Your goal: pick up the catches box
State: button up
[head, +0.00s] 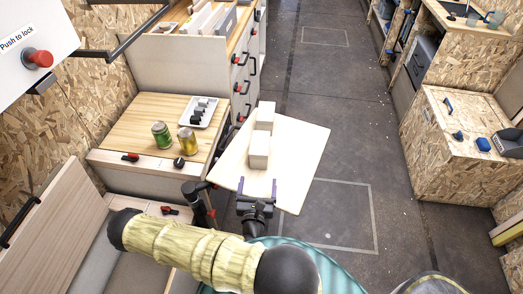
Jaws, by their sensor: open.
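Two plain whitish boxes stand on a pale wooden board. The nearer box (259,151) is in front of the farther box (265,116), close to it. No label is readable, so I cannot tell which is the catches box. My gripper (257,187) is over the near part of the board, with its two purple-tipped fingers apart and nothing between them. It is just short of the nearer box and roughly in line with it. Whether the fingertips touch the board is unclear.
The pale board (305,155) juts over the grey floor. Left of it, a wooden counter (135,122) holds a green can (161,134), a yellow can (187,141) and a white tray (212,115) with dark items. A chipboard cabinet (440,170) stands right, beyond open floor.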

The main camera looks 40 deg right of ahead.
aim_at(260, 157)
jog(key=shift+w+d+f+b, duration=0.2)
jog(key=shift+w+b, duration=0.1)
jog(key=shift+w, duration=0.1)
jog(key=b+x, duration=0.7)
jog(key=x, duration=0.1)
jog(key=shift+w+d+f, duration=0.1)
jog(key=shift+w+d, duration=0.05)
jog(key=shift+d, duration=0.05)
jog(key=shift+r+x, duration=0.25)
jog(key=shift+x, duration=0.9)
jog(key=shift+w+d, duration=0.1)
jog(key=shift+w, duration=0.05)
jog(key=shift+w, duration=0.1)
jog(key=x, duration=0.5)
jog(key=shift+w+f, duration=0.2)
jog(key=shift+w, duration=0.1)
jog(key=shift+c, duration=0.3)
